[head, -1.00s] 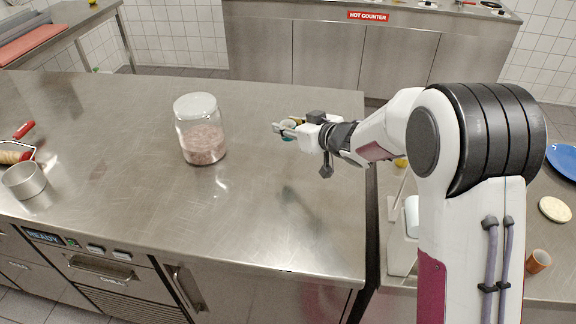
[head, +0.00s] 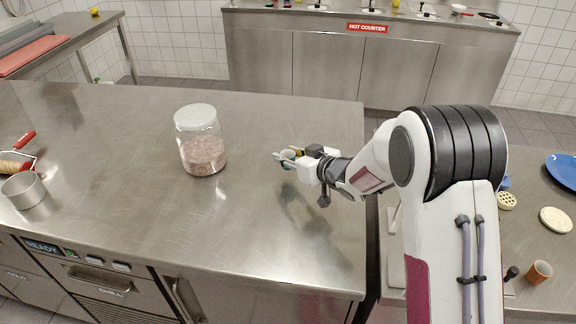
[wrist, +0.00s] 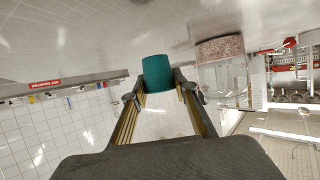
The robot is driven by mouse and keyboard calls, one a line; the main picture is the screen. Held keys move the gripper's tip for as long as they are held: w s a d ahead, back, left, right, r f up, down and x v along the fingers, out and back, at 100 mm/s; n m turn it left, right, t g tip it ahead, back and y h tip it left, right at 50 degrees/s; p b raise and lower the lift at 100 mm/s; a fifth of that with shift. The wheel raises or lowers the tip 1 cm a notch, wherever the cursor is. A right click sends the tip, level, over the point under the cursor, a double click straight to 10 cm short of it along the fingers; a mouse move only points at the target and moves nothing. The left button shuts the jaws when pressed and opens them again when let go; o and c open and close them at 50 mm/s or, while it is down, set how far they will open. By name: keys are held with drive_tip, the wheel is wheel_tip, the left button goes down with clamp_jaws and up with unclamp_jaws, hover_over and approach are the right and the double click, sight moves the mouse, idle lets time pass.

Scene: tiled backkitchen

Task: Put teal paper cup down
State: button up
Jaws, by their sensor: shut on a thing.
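The teal paper cup (wrist: 158,73) is between my gripper's fingertips in the wrist view, with its teal side showing. My gripper (head: 286,159) is shut on it, and in the head view only a small part of the cup (head: 288,153) shows between the fingers. The gripper is over the right half of the steel counter (head: 120,150), to the right of the glass jar. A soft shadow lies on the counter below and right of it. I cannot tell whether the cup's base touches the counter.
A lidded glass jar (head: 200,140) with pinkish contents stands left of the gripper; it also shows in the wrist view (wrist: 222,72). A metal ring (head: 23,190) and a red-handled roller (head: 18,160) lie far left. The counter front of the jar is clear.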

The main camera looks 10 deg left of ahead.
drive_tip(key=shift+f, duration=1.85)
drive_tip(key=shift+f, duration=0.1)
drive_tip(key=o, duration=1.2)
drive_tip(key=shift+s+d+r, duration=0.4)
drive_tip(key=shift+d, duration=0.05)
drive_tip(key=shift+v, duration=3.1)
drive_tip(key=shift+d, duration=0.1)
